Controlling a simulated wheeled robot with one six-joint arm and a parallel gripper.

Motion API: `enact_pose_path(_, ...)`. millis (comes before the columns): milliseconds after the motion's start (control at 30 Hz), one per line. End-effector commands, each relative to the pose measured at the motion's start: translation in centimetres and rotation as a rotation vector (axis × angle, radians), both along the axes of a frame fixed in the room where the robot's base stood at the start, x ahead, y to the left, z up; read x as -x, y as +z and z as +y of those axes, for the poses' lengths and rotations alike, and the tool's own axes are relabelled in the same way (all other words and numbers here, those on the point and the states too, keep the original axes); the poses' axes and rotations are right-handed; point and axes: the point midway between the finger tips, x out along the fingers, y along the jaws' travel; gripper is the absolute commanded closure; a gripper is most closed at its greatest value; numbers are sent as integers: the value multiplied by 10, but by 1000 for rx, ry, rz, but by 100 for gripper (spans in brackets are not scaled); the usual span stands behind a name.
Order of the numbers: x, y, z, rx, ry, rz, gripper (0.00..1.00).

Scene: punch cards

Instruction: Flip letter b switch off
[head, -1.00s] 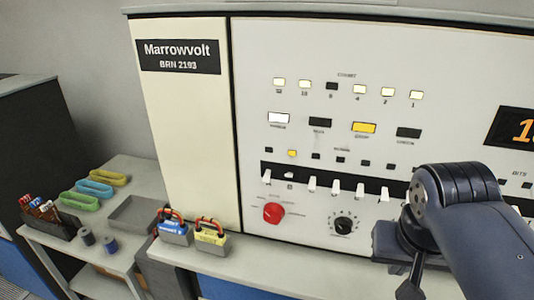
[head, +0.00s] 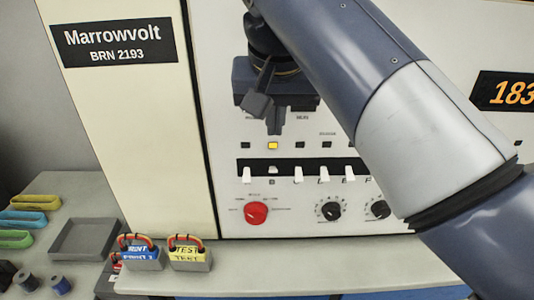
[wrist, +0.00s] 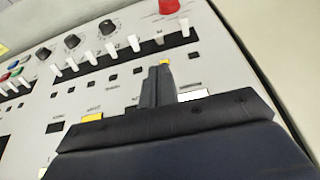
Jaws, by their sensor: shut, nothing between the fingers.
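The row of white toggle switches sits in a black strip on the cream panel. The letter B switch (head: 272,170) is second from the left and looks tipped up, while switch A (head: 243,175) beside it hangs down. A lit yellow lamp (head: 272,146) is above B. My gripper (head: 268,115) is shut and empty, pointing down at the panel just above that lamp. In the wrist view, my gripper (wrist: 158,70) has its tips by the lit lamp (wrist: 165,62), and the B switch (wrist: 158,39) lies a little beyond them, apart.
A red knob (head: 256,212) and a black dial (head: 328,208) are below the switches. Blue (head: 142,253) and yellow (head: 188,250) tagged blocks stand on the ledge. A grey tray (head: 85,238) is at left. My arm covers the panel's upper right.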

Motion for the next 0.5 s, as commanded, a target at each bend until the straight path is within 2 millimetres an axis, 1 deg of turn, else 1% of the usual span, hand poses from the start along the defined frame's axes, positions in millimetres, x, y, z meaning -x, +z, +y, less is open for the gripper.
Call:
enact_pose_path(167, 0, -1, 0, 0, 0, 0, 100)
enact_pose_path(267, -2, -5, 0, 1, 0, 0, 100)
enact_pose_path(367, -6, -16, -1, 2, -1, 2, 100)
enact_pose_path(500, -14, -39, -1, 3, -1, 3, 100)
